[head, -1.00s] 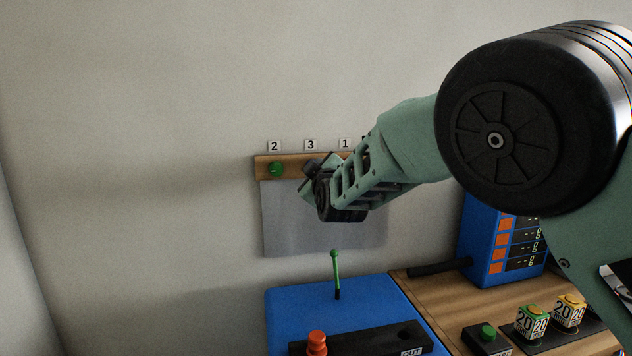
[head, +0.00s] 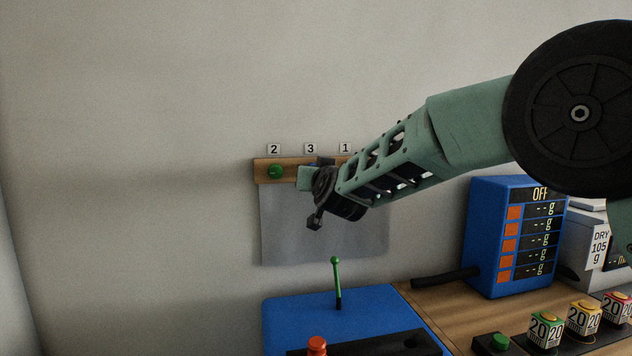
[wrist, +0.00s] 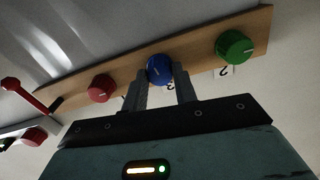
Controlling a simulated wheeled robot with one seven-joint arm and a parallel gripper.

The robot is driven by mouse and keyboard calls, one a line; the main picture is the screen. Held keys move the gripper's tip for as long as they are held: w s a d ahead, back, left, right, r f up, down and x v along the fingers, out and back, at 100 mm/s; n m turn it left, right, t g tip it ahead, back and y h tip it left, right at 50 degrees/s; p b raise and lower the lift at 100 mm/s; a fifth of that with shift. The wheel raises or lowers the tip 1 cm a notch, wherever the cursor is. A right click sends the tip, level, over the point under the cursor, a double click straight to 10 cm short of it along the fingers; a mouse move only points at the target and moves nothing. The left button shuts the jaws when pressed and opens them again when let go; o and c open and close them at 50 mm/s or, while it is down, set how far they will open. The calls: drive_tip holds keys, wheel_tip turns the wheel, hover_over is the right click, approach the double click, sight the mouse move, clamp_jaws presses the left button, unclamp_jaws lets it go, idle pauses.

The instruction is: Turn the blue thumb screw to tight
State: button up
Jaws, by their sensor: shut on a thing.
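The blue thumb screw (wrist: 159,68) sits on the wooden rail (wrist: 200,57) in the wrist view, between a green knob (wrist: 234,47) and a red knob (wrist: 101,88). My gripper (wrist: 160,76) is shut on the blue screw, one finger on each side. A small pale mark shows on the screw's face. In the head view my gripper (head: 304,178) is against the rail (head: 262,171) below the label 3 (head: 310,148), and it hides the blue screw. The green knob (head: 275,171) shows there below the label 2 (head: 274,149).
A grey sheet (head: 285,230) hangs below the rail. A blue box with a green lever (head: 336,280) stands beneath. To the right are a blue display unit reading OFF (head: 490,240) and several numbered blocks (head: 546,330). The wall to the left is clear.

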drive_tip(key=m+b, duration=1)
drive_tip(key=m, duration=0.9)
drive_tip(key=shift+f, duration=0.15)
drive_tip(key=shift+m, duration=0.4)
drive_tip(key=o, duration=1)
drive_tip(key=shift+s, duration=0.1)
